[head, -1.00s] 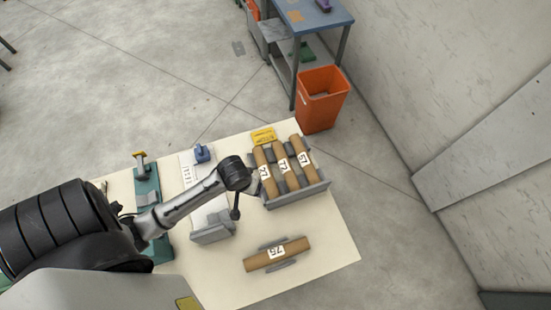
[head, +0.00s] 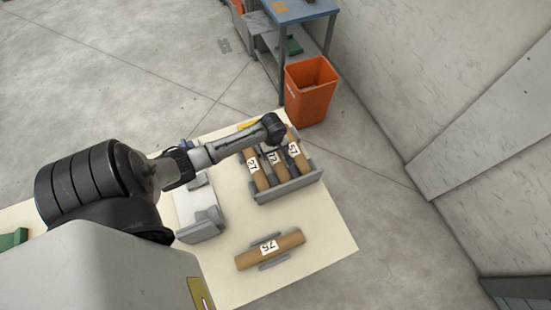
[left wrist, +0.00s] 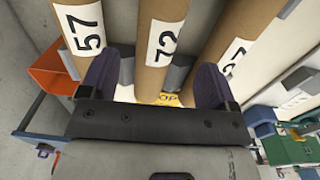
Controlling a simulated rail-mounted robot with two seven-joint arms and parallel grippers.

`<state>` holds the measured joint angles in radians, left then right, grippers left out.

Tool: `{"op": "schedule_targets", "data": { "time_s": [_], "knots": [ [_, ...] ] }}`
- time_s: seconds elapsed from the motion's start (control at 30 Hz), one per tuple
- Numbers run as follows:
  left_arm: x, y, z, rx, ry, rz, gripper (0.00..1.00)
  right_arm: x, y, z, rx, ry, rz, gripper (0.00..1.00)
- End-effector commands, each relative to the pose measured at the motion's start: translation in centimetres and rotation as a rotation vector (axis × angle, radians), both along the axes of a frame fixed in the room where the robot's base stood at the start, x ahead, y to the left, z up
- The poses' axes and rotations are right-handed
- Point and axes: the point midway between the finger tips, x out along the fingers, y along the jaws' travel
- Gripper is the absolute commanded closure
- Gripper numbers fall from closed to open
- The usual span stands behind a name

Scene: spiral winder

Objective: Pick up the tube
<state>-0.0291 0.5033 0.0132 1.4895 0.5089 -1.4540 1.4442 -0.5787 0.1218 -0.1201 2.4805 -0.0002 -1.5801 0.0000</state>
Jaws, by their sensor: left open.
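A fourth tube (head: 288,242) lies alone on a low grey cradle near the table's front. My left gripper (left wrist: 157,82) is open. In the left wrist view its dark fingers are on either side of the middle tube (left wrist: 156,60), with 57 (left wrist: 88,48) to the left. In the head view its fingers are hidden by the arm end above the rack.
A grey-white device (head: 199,212) stands left of the rack. A yellow item (head: 246,126) lies behind it. An orange bin (head: 311,95) and a blue-topped workbench (head: 290,12) are on the floor beyond. The table's front right is clear around the lone tube.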

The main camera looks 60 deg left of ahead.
Motion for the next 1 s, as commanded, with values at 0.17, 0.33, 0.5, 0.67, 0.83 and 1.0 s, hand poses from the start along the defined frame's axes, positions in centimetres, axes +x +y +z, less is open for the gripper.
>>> {"op": "schedule_targets", "data": {
  "time_s": [0.17, 0.33, 0.5, 0.67, 0.83, 1.0],
  "knots": [
    [0.0, 0.0, -1.0, 0.0, 0.0, -0.001, 0.17, 0.0, 0.0, -0.1, 0.0, 0.0, 0.0, 0.57],
    [0.1, -0.2, -2.2, -0.001, 0.002, -0.001, 0.17, 0.0, 0.0, -0.1, 0.0, 0.0, 0.0, 0.57],
    [0.4, -0.4, -4.5, -0.001, 0.001, -0.001, 0.17, 0.0, 0.0, -0.1, 0.0, 0.0, 0.0, 0.57],
    [0.4, -0.3, -5.9, 0.0, 0.001, -0.001, 0.17, 0.0, 0.0, -0.3, 0.0, 0.001, 0.0, 0.57],
    [0.4, -0.4, -6.3, 0.001, 0.0, -0.002, 0.17, 0.0, 0.0, -0.4, 0.0, 0.001, 0.0, 0.57],
    [0.4, -0.4, -6.3, 0.001, 0.0, -0.002, 0.18, -0.1, 0.0, -0.4, 0.001, 0.001, -0.001, 0.57]
  ]
}}
